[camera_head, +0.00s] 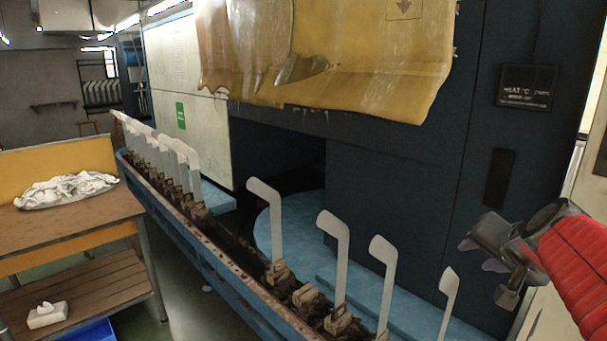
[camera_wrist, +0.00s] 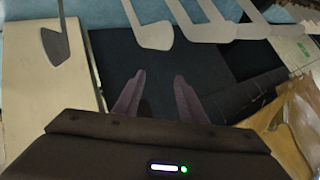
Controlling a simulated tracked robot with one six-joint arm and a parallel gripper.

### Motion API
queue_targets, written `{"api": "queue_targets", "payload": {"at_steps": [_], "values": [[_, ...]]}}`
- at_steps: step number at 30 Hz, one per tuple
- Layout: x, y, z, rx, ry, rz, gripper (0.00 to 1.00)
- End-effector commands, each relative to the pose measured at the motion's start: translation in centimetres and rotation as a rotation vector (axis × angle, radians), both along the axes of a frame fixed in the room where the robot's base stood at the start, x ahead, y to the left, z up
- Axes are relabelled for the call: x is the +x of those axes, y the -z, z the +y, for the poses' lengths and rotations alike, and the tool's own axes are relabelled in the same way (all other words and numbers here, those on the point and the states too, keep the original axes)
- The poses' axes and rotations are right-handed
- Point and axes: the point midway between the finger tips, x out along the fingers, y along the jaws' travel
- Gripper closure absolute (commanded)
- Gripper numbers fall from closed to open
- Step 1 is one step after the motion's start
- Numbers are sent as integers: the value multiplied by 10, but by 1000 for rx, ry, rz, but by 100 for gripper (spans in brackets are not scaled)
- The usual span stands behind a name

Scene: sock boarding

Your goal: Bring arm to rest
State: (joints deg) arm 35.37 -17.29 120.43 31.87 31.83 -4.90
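My gripper (camera_head: 482,256) is at the right of the head view, at the end of my red-sleeved arm. It is in the air to the right of the row of sock boards. In the wrist view its two purple fingers (camera_wrist: 157,97) stand apart with nothing between them. The sock boards are white, foot-shaped forms, such as the near board (camera_head: 386,270) and the small one (camera_head: 448,290) closest to my gripper. In the wrist view, boards (camera_wrist: 153,34) show beyond the fingertips, apart from them.
The boards stand on a blue conveyor rail (camera_head: 210,262). A dark machine cabinet (camera_head: 400,180) with a yellow curtain (camera_head: 370,55) stands behind. At left, a wooden table (camera_head: 60,217) bears a tray of white cloth (camera_head: 68,188); a tissue box (camera_head: 47,315) sits on its lower shelf.

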Motion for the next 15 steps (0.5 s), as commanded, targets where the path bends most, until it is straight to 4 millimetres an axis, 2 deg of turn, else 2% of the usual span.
{"api": "queue_targets", "payload": {"at_steps": [1, 6, 9, 15], "values": [[-9, 14, 24, -7, -55, 52, 63], [-53, 60, 91, -48, -225, 236, 63], [-85, 84, 124, -92, -323, 340, 63], [-139, 117, 169, -201, -493, 484, 63]]}}
